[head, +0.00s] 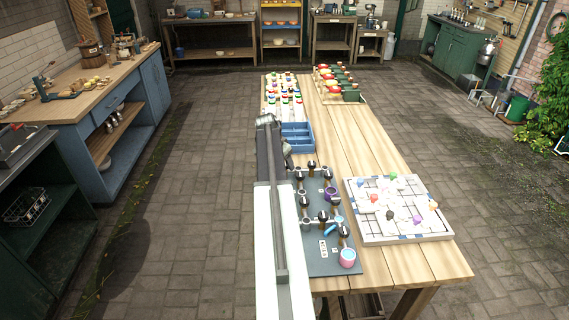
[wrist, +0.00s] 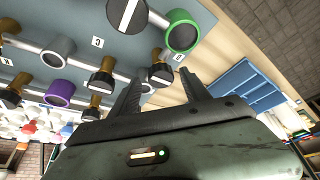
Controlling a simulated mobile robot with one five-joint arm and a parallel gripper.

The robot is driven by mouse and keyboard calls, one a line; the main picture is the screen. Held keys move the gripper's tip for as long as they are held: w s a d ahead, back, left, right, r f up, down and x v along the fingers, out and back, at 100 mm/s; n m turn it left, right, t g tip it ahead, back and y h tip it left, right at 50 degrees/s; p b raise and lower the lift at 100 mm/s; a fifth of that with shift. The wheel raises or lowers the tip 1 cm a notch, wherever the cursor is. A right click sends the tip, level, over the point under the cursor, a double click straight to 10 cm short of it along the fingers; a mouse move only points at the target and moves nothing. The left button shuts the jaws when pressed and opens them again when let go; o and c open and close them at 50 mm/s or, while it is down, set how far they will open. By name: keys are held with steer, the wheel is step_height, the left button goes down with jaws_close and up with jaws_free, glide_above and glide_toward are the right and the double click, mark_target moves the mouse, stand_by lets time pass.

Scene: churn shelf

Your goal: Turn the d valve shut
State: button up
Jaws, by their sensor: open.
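The valve board (head: 308,238) lies on the wooden table, a grey-blue panel with metal pipes and several black knobs with white bars. It also shows in the wrist view (wrist: 82,20), turned around. In the head view my arm hides part of the board's left edge.
A blue divided tray (head: 296,136) stands beyond the board, also in the wrist view (wrist: 247,92). A white gridded tray (head: 400,236) with coloured pieces lies to the right. The table's middle is clear.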

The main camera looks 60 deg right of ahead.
steer(key=p+v, duration=0.7)
steer(key=v, duration=0.1)
steer(key=shift+d+f, duration=0.1)
steer(key=w+a+n+t, duration=0.1)
steer(key=w+a+n, duration=0.1)
steer(key=w+a, duration=1.05)
steer(key=w+a+f+n+t+y+b, duration=0.15)
steer(key=w+a, duration=0.25)
steer(key=a, duration=0.6)
steer(key=w+a+n+g+h, duration=0.15)
steer(key=w+a, duration=0.25)
steer(key=a, duration=0.6)
steer(key=a+n+t+y, duration=0.15)
steer(key=a+n, duration=0.25)
steer(key=a, duration=1.1)
steer(key=s+a+f+n+g+y, duration=0.1)
steer(key=s+a+n, duration=0.4)
steer(key=a, duration=0.4)
steer(key=s+a+f+n+y, duration=0.1)
steer(key=s+a+n+y, duration=0.1)
steer(key=s+a+n, duration=0.4)
steer(key=s+a, duration=0.2)
steer(key=a, duration=0.1)
steer(key=shift+a+g, duration=0.35)
